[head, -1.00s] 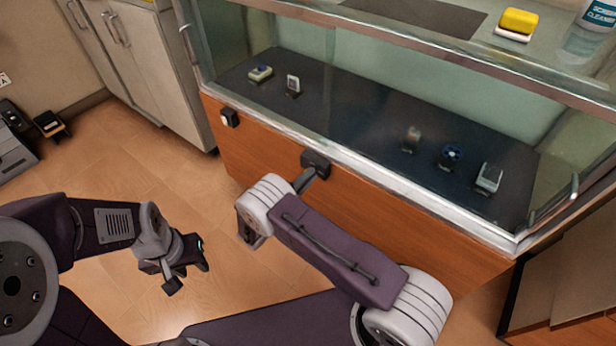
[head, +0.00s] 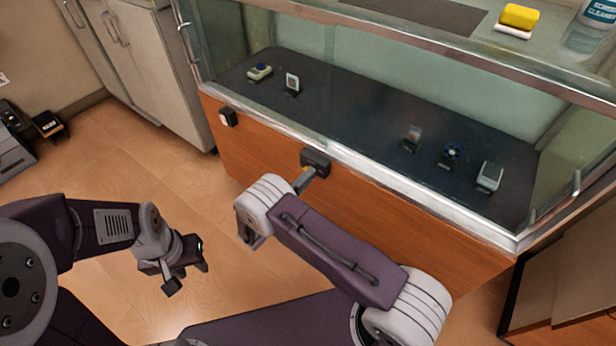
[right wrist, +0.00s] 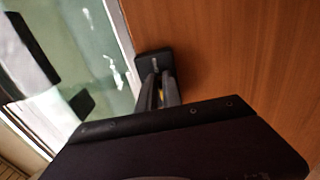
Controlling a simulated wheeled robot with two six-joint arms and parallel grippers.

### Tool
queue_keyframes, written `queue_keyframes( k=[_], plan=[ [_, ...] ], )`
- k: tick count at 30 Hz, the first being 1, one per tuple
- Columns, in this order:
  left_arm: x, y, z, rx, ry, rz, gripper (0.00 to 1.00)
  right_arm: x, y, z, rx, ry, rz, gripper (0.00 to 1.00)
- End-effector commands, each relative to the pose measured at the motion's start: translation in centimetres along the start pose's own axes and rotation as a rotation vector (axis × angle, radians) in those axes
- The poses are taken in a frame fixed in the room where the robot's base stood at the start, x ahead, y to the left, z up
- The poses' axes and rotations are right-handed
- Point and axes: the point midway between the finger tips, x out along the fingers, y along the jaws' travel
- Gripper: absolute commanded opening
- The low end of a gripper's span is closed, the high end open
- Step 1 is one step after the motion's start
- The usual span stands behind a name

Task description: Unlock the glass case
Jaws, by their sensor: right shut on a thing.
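The glass case (head: 380,175) has a wooden front panel below its glass and a metal rail between them. A black lock box (head: 316,160) sits on the panel just under the rail; it also shows in the right wrist view (right wrist: 152,62). My right gripper (head: 306,178) is right in front of the lock box, shut on a small yellow thing (right wrist: 161,97), which looks like a key. My left gripper (head: 187,278) hangs above the floor, open and empty.
Several small exhibits (head: 490,176) stand on the dark shelf inside the case. A small black box with a white face (head: 228,117) is on the panel's left. A yellow sponge (head: 520,17) and a cleaner bottle (head: 594,12) stand on top.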

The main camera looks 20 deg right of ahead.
Motion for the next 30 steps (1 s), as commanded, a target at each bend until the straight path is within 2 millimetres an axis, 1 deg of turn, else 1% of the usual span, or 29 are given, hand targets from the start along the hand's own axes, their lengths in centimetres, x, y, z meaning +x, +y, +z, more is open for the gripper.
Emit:
queue_keyframes(
  k=[4,6,7,17,20,24,27,30],
  plan=[
    [0.0,0.0,0.0,0.0,0.0,0.0,0.36,-0.1,-0.2,0.0,-0.001,0.0,-0.004,0.0],
    [0.0,0.0,0.0,0.0,0.0,0.0,0.36,-0.1,-0.2,0.0,-0.001,0.0,-0.003,0.23],
    [0.0,0.0,0.0,0.0,0.0,0.0,0.36,-0.1,-0.1,0.0,-0.001,0.0,-0.003,0.31],
    [-0.1,0.0,0.0,0.0,0.0,0.0,0.36,-0.3,0.0,0.0,-0.001,0.001,-0.001,0.31],
    [-0.5,0.0,-0.1,0.0,0.0,0.0,0.36,-1.7,0.1,-0.1,-0.001,0.005,-0.001,0.31],
    [-1.2,0.0,-0.1,0.0,0.0,0.0,0.36,-5.0,0.2,-0.1,-0.001,0.005,-0.001,0.31],
    [-1.4,0.0,-0.1,0.0,0.0,0.0,0.36,-7.0,0.1,-0.1,-0.001,0.005,-0.002,0.31],
    [-1.5,0.0,-0.2,0.0,0.0,0.0,0.36,-8.4,0.0,0.0,0.0,0.002,-0.001,0.31]
  ],
)
